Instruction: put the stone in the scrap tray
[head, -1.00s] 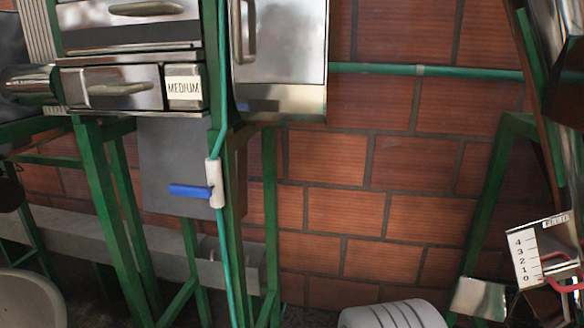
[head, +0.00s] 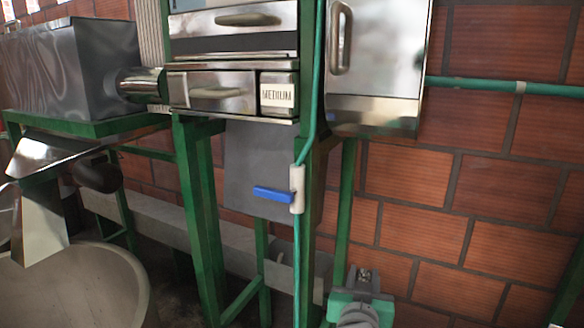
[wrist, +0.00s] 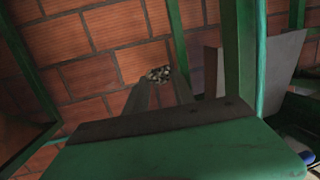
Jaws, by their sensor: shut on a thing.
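The stone (wrist: 158,73) is small, speckled and yellowish-grey. It shows in the wrist view at the tips of my gripper (wrist: 158,80). The two grey fingers are shut on it, and it is held up off any surface, with the brick wall behind. My green-and-grey wrist (head: 360,300) shows at the bottom of the head view; the stone cannot be made out clearly there. I cannot pick out a scrap tray in either view.
A machine on green legs has metal drawers (head: 215,90), one labelled MEDIUM, and a blue-handled valve (head: 273,194) on a green pipe. A large round grey basin (head: 120,285) stands at lower left. A long grey trough (head: 150,212) runs low along the brick wall.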

